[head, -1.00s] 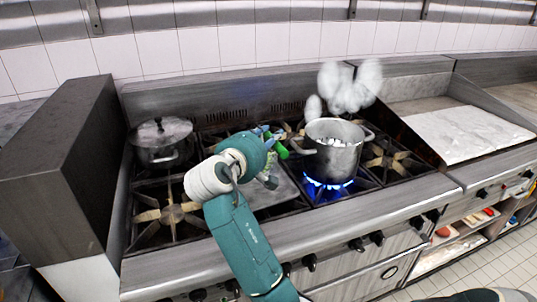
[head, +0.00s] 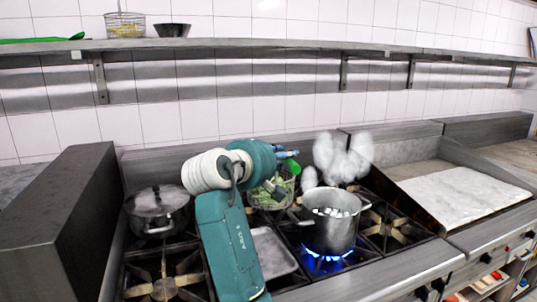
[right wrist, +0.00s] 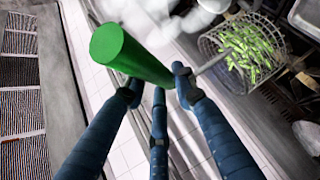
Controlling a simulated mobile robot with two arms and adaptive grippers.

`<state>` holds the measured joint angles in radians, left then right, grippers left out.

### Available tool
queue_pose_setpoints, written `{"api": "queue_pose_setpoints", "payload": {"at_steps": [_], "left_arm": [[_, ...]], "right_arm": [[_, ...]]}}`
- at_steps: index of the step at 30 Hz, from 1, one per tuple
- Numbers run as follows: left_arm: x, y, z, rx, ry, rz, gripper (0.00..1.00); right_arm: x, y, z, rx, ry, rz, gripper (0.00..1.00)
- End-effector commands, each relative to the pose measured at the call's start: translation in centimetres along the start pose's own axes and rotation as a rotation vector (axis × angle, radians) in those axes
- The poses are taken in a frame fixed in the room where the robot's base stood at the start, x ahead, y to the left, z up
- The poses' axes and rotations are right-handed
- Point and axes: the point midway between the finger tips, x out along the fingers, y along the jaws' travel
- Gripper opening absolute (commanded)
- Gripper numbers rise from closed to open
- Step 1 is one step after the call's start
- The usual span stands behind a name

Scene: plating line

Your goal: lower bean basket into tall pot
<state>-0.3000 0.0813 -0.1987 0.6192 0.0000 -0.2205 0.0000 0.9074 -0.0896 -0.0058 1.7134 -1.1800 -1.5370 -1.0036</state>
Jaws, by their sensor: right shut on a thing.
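My right gripper (head: 287,156) is above the stove, left of the tall pot, with its blue fingers shut on the green handle (head: 293,165) of the bean basket. The wire basket (head: 284,203), holding green beans, hangs from it just left of the tall pot (head: 331,232), partly hidden by my arm. In the right wrist view the fingers (right wrist: 156,84) grip the green handle (right wrist: 128,50), and the basket (right wrist: 208,44) is at the upper right. The tall pot stands open over a blue flame, with white bubbling contents and steam above. My left gripper is not in view.
A lidded pot (head: 157,212) stands at the left rear of the stove. A metal tray (head: 273,256) lies on the stove in front of the basket. A wall shelf (head: 250,44) above carries another basket (head: 125,27) and a dark bowl (head: 172,30). A pale griddle (head: 460,178) is at right.

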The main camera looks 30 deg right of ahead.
Motion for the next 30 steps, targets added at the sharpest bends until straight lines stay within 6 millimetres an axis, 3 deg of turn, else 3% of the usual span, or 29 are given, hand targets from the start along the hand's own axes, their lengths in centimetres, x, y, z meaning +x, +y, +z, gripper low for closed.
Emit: {"api": "queue_pose_setpoints", "payload": {"at_steps": [1,9,15,22,30], "left_arm": [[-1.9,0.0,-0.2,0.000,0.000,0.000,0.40],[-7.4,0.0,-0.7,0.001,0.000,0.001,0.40],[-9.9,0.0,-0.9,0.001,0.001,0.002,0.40],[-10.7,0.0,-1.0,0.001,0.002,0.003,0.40],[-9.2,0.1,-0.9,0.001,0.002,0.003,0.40]], "right_arm": [[0.9,1.6,0.6,0.007,-0.036,0.007,0.00],[7.0,4.2,5.4,0.051,-0.248,0.032,0.00],[9.9,5.2,8.4,0.072,-0.351,0.060,0.00],[11.3,5.2,9.9,0.080,-0.396,0.076,0.00],[11.7,3.4,10.2,0.081,-0.399,0.076,0.00]]}}
